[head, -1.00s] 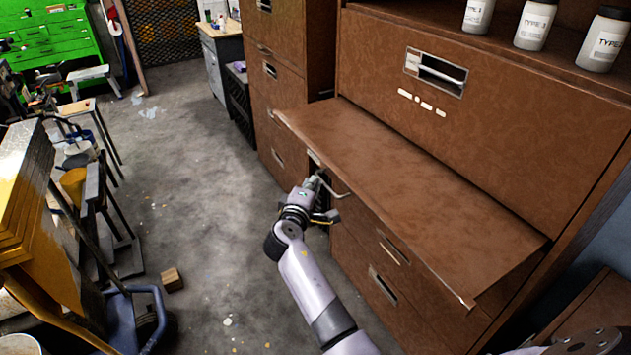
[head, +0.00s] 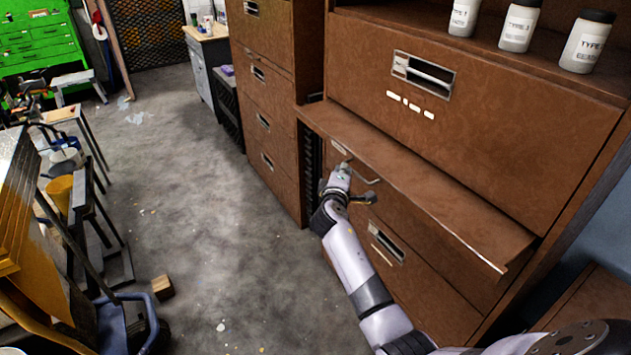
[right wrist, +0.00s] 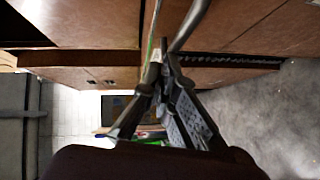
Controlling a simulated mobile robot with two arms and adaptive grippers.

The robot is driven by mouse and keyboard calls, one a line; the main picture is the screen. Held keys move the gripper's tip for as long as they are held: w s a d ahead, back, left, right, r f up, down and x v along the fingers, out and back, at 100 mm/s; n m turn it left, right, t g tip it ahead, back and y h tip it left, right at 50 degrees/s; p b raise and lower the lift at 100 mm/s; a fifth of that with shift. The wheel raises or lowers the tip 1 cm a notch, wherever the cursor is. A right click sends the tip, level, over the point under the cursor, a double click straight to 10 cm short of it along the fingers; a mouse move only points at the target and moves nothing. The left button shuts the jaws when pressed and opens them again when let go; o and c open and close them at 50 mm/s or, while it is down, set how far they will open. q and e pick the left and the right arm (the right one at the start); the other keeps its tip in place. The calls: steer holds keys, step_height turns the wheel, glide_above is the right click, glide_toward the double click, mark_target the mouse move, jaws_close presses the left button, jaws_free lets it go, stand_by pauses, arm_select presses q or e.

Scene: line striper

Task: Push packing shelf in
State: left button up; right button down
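The packing shelf (head: 415,190) is a brown pull-out board with a thin front lip, sticking partway out of the brown cabinet in the head view. A thin curved metal handle (head: 366,178) sticks out below its front edge. My right gripper (head: 340,172) is at this handle, under the shelf's left part. In the right wrist view my right gripper's fingers (right wrist: 164,62) come together at the grey handle bar (right wrist: 192,22) and look shut on it. The fingertips are small and partly hidden in the head view. My left gripper is not in view.
Several white jars (head: 520,25) stand on the cabinet's upper ledge. A taller brown cabinet (head: 268,100) stands to the left. A wooden block (head: 162,287) lies on the floor near the yellow machine (head: 25,240). The concrete floor (head: 190,190) between is mostly clear.

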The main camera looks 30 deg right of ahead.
mark_target(387, 155)
steer(key=d, duration=0.5)
steer(key=d+b, duration=0.1)
steer(key=d, duration=0.4)
steer(key=w+d, duration=0.1)
steer(key=d, duration=0.4)
steer(key=shift+d+f, duration=0.1)
steer(key=shift+d, duration=0.3)
steer(key=shift+a, duration=0.1)
